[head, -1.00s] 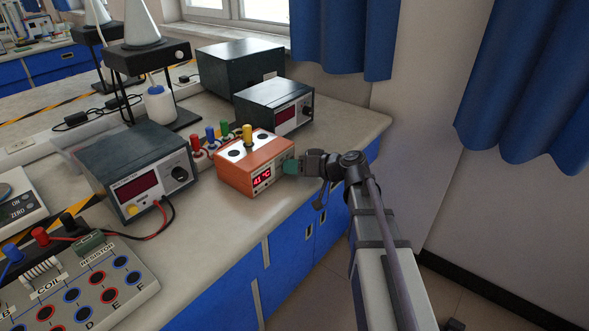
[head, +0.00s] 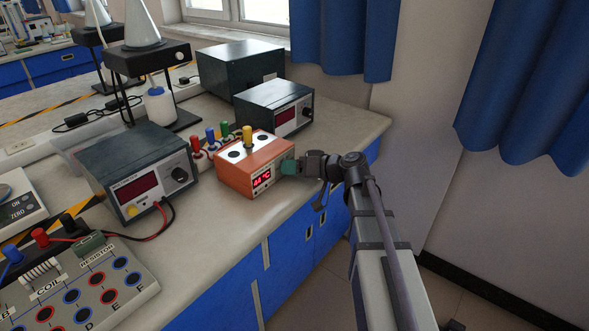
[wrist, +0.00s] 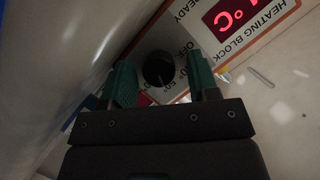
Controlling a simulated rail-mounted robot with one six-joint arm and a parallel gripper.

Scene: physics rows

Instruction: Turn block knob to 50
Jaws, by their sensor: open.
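In the head view my gripper (head: 288,167) is at the block's right front and hides the knob.
A grey power supply (head: 140,175) with red and black leads stands left of the block. Another dark instrument (head: 273,107) stands behind it. The circuit board (head: 70,290) lies front left. The bench's right edge is close to my arm.

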